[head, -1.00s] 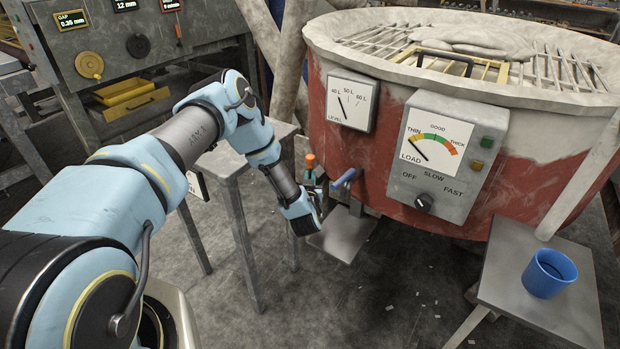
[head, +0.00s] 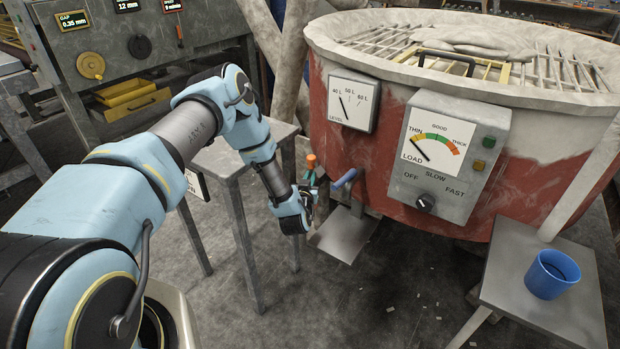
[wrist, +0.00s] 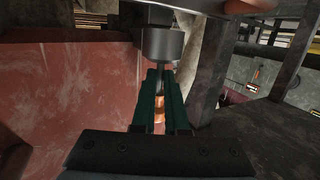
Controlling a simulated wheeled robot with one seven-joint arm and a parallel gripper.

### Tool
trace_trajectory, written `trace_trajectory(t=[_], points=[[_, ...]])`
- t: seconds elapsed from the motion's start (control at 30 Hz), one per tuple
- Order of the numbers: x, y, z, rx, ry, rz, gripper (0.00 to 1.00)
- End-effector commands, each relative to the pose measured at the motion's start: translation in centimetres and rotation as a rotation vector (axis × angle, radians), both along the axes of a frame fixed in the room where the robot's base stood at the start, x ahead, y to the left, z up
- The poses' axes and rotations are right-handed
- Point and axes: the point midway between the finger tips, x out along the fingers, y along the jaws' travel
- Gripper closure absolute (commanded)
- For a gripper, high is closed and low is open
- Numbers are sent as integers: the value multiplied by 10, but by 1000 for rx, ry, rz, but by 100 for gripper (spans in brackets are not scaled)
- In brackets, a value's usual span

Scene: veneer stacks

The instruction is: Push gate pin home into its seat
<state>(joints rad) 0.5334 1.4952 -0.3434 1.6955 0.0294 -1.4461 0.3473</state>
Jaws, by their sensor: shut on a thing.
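An orange-topped piece (head: 311,160), which looks like the gate pin, stands beside the red vat, left of its blue spout handle. My gripper (head: 314,186) is low beside the vat, just below that orange top and partly hidden by my wrist. In the wrist view my gripper's dark green fingers (wrist: 159,88) are shut around an orange piece of the pin (wrist: 159,112). A grey metal cylinder (wrist: 162,44) is just beyond the fingertips. I cannot tell which part is the seat, or how deep the pin is in it.
The red vat (head: 350,150) is close on the right, with its blue handle (head: 347,178) near my gripper. A metal plate (head: 343,236) is below. A grey stand (head: 231,160) is to the left. A blue cup (head: 551,274) sits on a side table at right.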

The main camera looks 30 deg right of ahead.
Motion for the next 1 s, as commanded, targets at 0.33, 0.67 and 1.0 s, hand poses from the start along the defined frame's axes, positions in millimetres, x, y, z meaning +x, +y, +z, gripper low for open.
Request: trace_trajectory(t=[0.33, 0.67, 1.0], points=[[0, 0, -8, 0, 0, 0, 100], [0, 0, -16, 0, 0, 0, 100], [0, 0, -12, 1, 1, 0, 100]])
